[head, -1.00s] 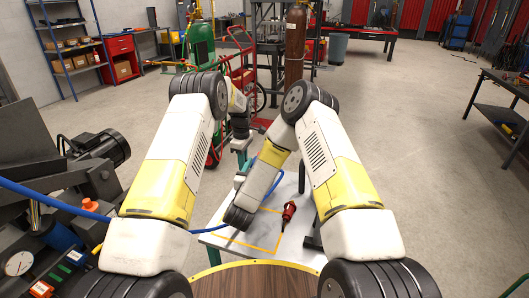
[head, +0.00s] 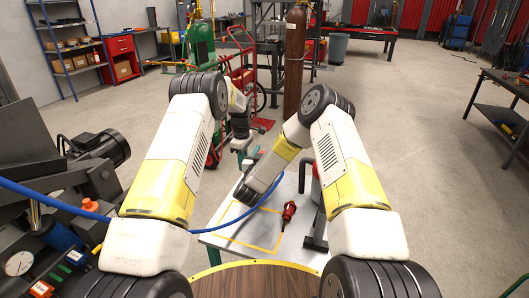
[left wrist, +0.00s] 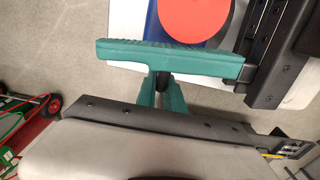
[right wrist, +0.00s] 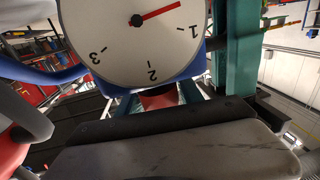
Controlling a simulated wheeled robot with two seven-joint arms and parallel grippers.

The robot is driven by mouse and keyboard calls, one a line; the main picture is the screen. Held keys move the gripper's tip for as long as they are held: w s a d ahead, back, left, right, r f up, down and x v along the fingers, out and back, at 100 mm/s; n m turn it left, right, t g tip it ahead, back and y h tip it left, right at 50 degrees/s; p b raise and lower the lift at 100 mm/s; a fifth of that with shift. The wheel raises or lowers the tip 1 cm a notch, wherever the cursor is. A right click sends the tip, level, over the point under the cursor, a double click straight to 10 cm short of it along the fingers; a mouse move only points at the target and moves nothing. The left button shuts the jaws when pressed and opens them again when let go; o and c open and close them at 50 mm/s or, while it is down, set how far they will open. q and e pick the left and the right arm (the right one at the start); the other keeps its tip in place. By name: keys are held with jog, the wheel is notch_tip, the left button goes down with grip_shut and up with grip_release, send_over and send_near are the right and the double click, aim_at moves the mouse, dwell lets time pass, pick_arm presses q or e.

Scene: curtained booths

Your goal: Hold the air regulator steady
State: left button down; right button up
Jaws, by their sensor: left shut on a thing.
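The air regulator has a white dial gauge (right wrist: 140,35) with a red needle and a blue rim, close up in the right wrist view. A red disc (left wrist: 195,15) over a blue part, probably the same regulator, shows at the top of the left wrist view. In the head view the regulator is mostly hidden by my arms.
The white table (head: 255,243) bears a yellow outline and a small red tool (head: 288,212). A blue hose (head: 150,223) crosses from the left. A teal bar (left wrist: 170,57) runs across the left wrist view.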

grip_shut()
jog(key=shift+s+d+m+g+h, duration=0.15)
jog(key=shift+m+g+h, duration=0.25)
jog(key=shift+m+h, duration=0.6)
jog(key=shift+d, duration=0.1)
jog(key=shift+o, duration=2.4)
grip_release()
jog(key=v, duration=1.2)
